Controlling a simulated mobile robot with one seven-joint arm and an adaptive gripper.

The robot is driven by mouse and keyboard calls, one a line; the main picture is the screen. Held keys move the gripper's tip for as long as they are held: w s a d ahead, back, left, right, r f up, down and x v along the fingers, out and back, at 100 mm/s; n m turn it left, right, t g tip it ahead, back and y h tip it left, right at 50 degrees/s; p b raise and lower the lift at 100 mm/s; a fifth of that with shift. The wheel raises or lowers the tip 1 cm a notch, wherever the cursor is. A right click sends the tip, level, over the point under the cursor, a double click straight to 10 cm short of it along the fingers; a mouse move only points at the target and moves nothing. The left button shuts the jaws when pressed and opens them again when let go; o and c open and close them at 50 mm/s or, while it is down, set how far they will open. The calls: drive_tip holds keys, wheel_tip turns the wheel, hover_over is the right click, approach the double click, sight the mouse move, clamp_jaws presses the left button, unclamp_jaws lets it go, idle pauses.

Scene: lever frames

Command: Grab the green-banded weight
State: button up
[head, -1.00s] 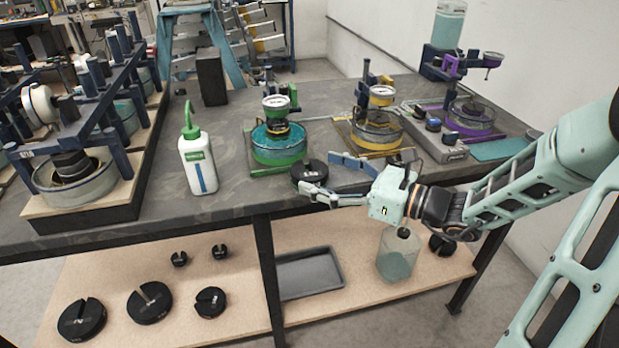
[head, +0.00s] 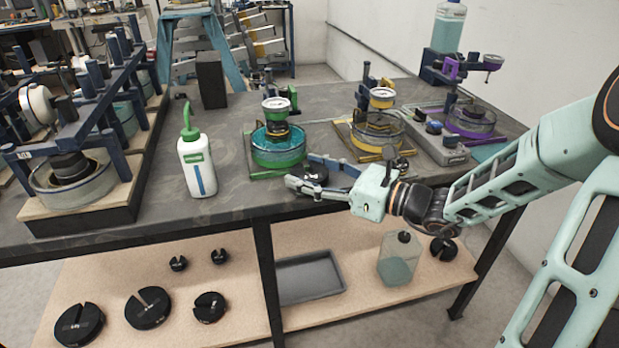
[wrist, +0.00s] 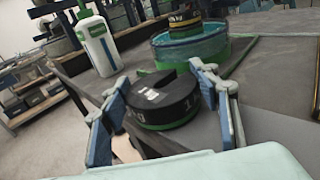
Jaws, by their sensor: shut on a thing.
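The green-banded weight (wrist: 163,98) is a black slotted disc with a green band around its lower edge, seen in the wrist view between my two blue fingers. In the head view the weight (head: 313,173) is a dark disc near the front edge of the grey bench, partly hidden by my fingers. My gripper (head: 320,178) reaches it from the right, with one finger on its near side and one on its far side. In the wrist view my gripper (wrist: 160,110) is shut on the weight. Whether the weight touches the bench is not clear.
A green-based water dish (head: 278,152) with a gauge stands just behind the weight. A white bottle with a green cap (head: 197,165) stands to the left. Yellow (head: 377,140) and purple (head: 470,120) rigs stand to the right. Several black weights lie on the lower shelf (head: 230,265).

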drive_tip(key=c, duration=0.5)
drive_tip(key=shift+r, duration=0.1)
clamp_jaws()
